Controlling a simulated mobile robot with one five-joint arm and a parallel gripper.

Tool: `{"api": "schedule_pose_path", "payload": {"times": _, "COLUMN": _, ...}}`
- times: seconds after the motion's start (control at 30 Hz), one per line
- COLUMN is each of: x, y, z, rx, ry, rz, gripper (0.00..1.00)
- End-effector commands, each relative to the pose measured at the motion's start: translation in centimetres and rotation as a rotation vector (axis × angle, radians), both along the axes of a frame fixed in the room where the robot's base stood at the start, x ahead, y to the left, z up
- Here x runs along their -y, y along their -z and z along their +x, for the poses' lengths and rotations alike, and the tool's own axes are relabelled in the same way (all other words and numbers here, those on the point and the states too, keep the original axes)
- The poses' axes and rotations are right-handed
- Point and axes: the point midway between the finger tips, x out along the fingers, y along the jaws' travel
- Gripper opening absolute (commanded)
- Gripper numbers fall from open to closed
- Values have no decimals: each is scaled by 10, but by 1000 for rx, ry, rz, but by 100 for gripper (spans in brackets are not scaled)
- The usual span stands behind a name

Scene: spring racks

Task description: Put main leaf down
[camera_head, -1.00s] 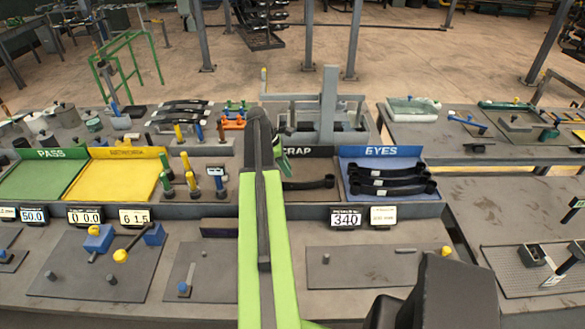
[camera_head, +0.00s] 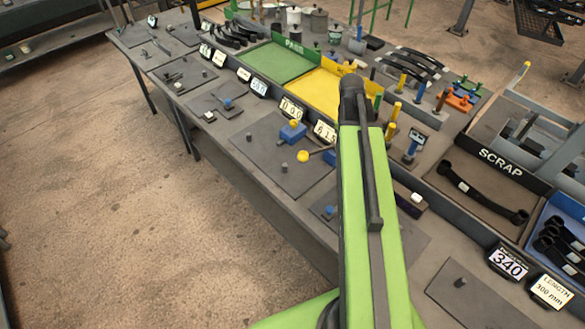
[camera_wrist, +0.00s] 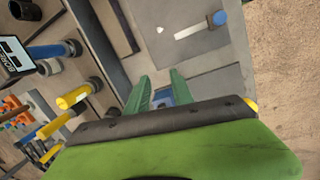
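A black leaf spring with eyes at its ends (camera_head: 484,196) lies in the tray marked SCRAP (camera_head: 452,192). More black leaf springs (camera_head: 560,243) lie in the blue tray at the right edge, partly cut off. I cannot tell which of these is the main leaf. My gripper (camera_wrist: 160,88) shows its two green fingers apart in the wrist view, with no leaf between them. A blue block (camera_wrist: 161,98) shows beyond the gap between the fingers. In the head view the gripper is hidden behind my green arm.
A green PASS tray (camera_head: 268,66) and a yellow tray (camera_head: 318,93) stand empty left of my arm. Colored pegs (camera_head: 391,112) stand right of it. Several dark leaves (camera_head: 412,62) lie behind. Flat fixture plates (camera_head: 270,160) line the bench front. Open floor (camera_head: 130,210) lies left.

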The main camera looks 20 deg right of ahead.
Motion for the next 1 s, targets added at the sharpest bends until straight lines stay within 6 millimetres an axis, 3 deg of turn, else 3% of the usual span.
{"api": "schedule_pose_path", "payload": {"times": 0.03, "x": -64, "y": 1, "z": 9, "rx": 28, "ry": 11, "rz": 18, "gripper": 28}}
{"api": "schedule_pose_path", "payload": {"times": 0.1, "x": -138, "y": 2, "z": 17, "rx": 60, "ry": 56, "rz": 50, "gripper": 28}}
{"api": "schedule_pose_path", "payload": {"times": 0.2, "x": -223, "y": 3, "z": 15, "rx": 86, "ry": 114, "rz": 92, "gripper": 28}}
{"api": "schedule_pose_path", "payload": {"times": 0.3, "x": -275, "y": 3, "z": 9, "rx": 95, "ry": 155, "rz": 121, "gripper": 28}}
{"api": "schedule_pose_path", "payload": {"times": 0.43, "x": -298, "y": 3, "z": 5, "rx": 97, "ry": 183, "rz": 135, "gripper": 28}}
{"api": "schedule_pose_path", "payload": {"times": 0.73, "x": -298, "y": 8, "z": 6, "rx": 98, "ry": 187, "rz": 136, "gripper": 28}}
{"api": "schedule_pose_path", "payload": {"times": 0.87, "x": -298, "y": 40, "z": 6, "rx": 98, "ry": 187, "rz": 136, "gripper": 28}}
{"api": "schedule_pose_path", "payload": {"times": 1.0, "x": -297, "y": 91, "z": 6, "rx": 98, "ry": 187, "rz": 136, "gripper": 28}}
